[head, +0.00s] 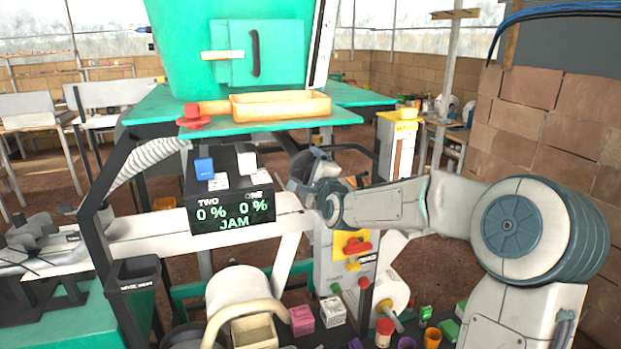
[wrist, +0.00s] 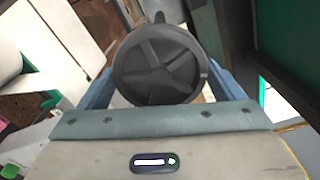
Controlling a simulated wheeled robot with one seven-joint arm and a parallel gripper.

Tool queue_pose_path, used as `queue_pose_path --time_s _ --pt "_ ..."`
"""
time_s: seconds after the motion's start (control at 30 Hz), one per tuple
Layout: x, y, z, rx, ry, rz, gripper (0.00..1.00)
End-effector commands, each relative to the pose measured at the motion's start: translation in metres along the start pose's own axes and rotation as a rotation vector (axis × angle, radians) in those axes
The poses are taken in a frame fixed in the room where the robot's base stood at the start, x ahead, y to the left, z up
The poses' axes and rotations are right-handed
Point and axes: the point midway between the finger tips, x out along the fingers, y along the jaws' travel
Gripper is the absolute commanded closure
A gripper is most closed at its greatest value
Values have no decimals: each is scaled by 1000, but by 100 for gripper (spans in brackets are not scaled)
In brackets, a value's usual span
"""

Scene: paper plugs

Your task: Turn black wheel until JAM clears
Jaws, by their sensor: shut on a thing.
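The black wheel (wrist: 157,65) fills the upper middle of the wrist view, round with raised spokes and a knob at its top edge. My gripper (wrist: 160,78) has a blue-grey finger on each side of the wheel and is shut on it. In the head view my gripper (head: 308,172) is at the right of the black display box (head: 232,216); it largely hides the wheel there. The display reads TWO 0 %, ONE 0 % and JAM in green letters.
A blue switch (head: 204,168) and a white switch (head: 247,162) stand on the display box. Above are a green machine body (head: 180,60) and an orange tray (head: 281,105). A red knob (head: 193,117) is beside the tray. A brick wall (head: 535,110) stands at the right.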

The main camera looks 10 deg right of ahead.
Motion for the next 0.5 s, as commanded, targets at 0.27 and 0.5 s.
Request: queue_pose_path --time_s 0.27,0.5 --pt "0 2 -1 -170 1 3 36" --pt "0 1 -1 -176 1 4 36"
